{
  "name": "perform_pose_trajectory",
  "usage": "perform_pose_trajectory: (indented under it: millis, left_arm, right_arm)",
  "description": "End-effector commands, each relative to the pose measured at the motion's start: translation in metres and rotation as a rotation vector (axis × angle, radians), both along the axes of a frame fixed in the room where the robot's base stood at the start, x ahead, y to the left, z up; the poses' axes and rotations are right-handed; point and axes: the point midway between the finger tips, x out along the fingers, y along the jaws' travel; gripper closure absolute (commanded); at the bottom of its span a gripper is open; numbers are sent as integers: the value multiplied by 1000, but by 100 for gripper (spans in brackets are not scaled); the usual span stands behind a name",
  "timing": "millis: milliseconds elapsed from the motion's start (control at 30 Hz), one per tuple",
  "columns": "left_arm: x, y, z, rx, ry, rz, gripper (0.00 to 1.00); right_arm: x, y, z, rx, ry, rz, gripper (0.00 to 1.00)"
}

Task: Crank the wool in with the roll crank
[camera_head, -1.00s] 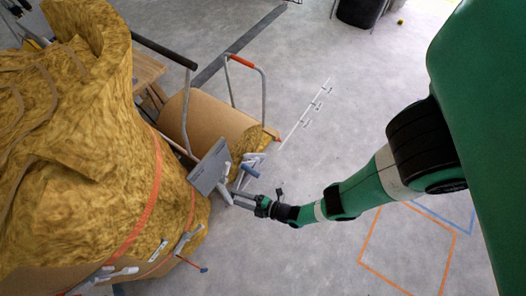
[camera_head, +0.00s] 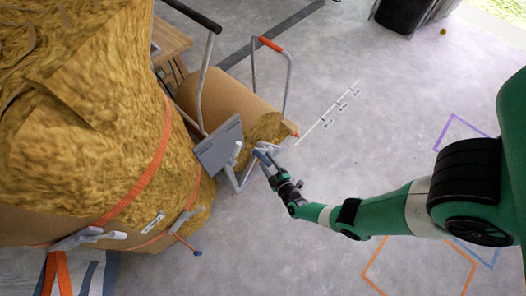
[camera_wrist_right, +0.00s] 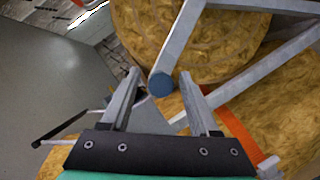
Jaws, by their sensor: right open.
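The brown-wrapped wool roll (camera_head: 228,95) lies on a grey tubular frame right of the big wool stack, its yellow wool end facing my right gripper. The roll crank shows as a grey bar with a blue grip (camera_head: 262,156) in front of that end. In the right wrist view the blue grip (camera_wrist_right: 161,84) appears end-on, with the grey crank bar (camera_wrist_right: 181,42) behind it. My right gripper (camera_head: 269,161) is open at the grip. Its fingers (camera_wrist_right: 162,92) stand either side of the blue end in the wrist view; contact cannot be told. My left gripper is not in view.
The tall strapped wool stack (camera_head: 110,130) fills the left side. A grey plate (camera_head: 219,147) and the orange-gripped frame handle (camera_head: 271,44) stand close to the roll. Open concrete floor (camera_head: 385,120) lies to the right.

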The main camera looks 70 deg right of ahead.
Motion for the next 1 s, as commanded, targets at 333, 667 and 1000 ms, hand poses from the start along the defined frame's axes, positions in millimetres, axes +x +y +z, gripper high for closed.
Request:
perform_pose_trajectory:
  millis: [333,667,1000]
  left_arm:
    - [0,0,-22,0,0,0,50]
    - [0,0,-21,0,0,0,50]
    - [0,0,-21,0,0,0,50]
  right_arm:
    - [28,-25,-10,1,2,1,38]
    - [28,-25,-9,1,2,1,60]
    - [28,-25,-9,1,2,1,100]
